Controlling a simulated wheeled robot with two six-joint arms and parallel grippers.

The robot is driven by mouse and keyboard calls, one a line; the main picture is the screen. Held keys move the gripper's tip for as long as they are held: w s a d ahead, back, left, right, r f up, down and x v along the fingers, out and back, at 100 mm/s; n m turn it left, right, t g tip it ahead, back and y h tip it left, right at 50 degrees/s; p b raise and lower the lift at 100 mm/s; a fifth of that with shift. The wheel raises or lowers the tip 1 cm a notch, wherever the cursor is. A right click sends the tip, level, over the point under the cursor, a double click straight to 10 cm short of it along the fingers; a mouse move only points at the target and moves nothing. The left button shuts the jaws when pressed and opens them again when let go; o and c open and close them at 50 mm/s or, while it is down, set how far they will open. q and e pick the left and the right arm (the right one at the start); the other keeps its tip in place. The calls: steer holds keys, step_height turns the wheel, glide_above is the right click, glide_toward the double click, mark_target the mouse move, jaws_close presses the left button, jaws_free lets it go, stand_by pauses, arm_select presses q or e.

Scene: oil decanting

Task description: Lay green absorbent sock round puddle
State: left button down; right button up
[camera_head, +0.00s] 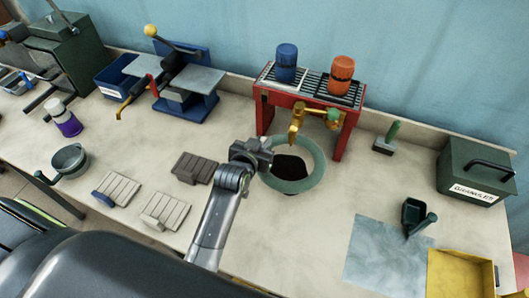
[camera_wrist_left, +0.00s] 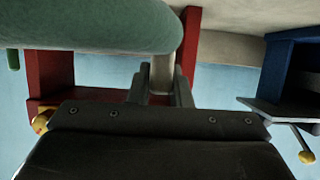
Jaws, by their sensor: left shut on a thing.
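The green absorbent sock (camera_head: 318,168) is a closed ring below the front of the red stand. The dark puddle (camera_head: 291,168) shows through the ring's opening; the ring covers part of its edge. My left gripper (camera_head: 262,157) is at the ring's left side, shut on the sock. In the left wrist view the sock (camera_wrist_left: 90,25) fills the upper left, close to the fingers (camera_wrist_left: 160,88). I cannot tell whether the ring touches the table. My right gripper is not in view.
The red stand (camera_head: 347,130) holds a blue can (camera_head: 286,62) and an orange can (camera_head: 341,75), with a brass tap (camera_head: 296,122) over the ring. Grey pads (camera_head: 166,210) lie at left. A granules box (camera_head: 474,170) and scoop (camera_head: 415,215) are at right.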

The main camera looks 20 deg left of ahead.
arm_select(q)
step_height(320, 180, down, 3)
steer(key=shift+f, duration=0.6)
steer(key=c, duration=1.3)
jaws_free()
steer(key=shift+f, duration=0.1)
